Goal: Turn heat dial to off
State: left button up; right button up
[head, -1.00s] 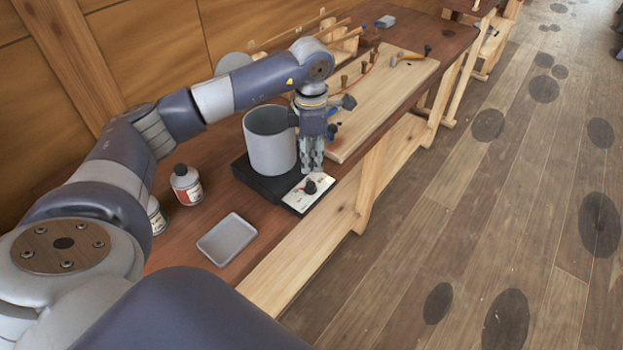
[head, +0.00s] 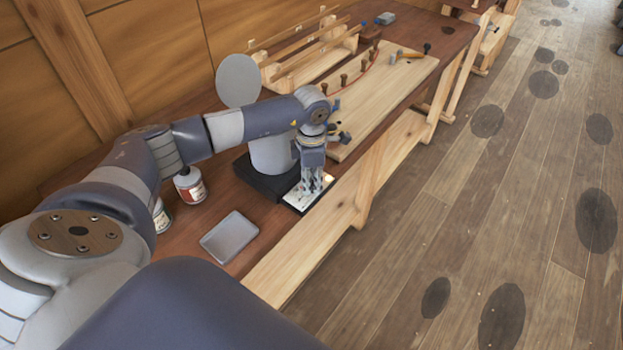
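The hot plate (head: 258,184) is a black base with a light control panel (head: 295,203) at its front right. A grey pot (head: 268,155) stands on it, partly hidden by my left arm. My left gripper (head: 310,184) points down over the panel, with its fingers at the place of the heat dial. The fingers hide the dial, so I cannot tell its setting or whether they touch it. The finger gap is too small to judge. My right gripper is not in view.
A grey tray (head: 229,238) lies in front of the hot plate. A red-labelled bottle (head: 190,186) stands to its left. A wooden board with pegs (head: 385,90) and a wooden rack (head: 310,55) lie behind. The floor at right is open.

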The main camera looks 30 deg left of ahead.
pick_arm(q)
grip_shut()
jog(key=shift+n, duration=0.3)
jog(key=shift+n+b, duration=0.6)
jog(key=shift+n, duration=0.2)
jog(key=n+b, duration=0.1)
jog(key=n, duration=0.2)
jog(key=shift+w+n, duration=0.1)
jog(key=shift+n, duration=0.2)
jog(key=n+b, duration=0.1)
jog(key=n, duration=0.2)
jog(key=shift+a, duration=0.1)
jog(key=shift+r+n+b, duration=0.15)
jog(key=shift+n+b, duration=0.25)
jog(key=shift+n, duration=1.2)
jog(key=o, duration=0.7)
grip_release()
jog(key=shift+c, duration=0.2)
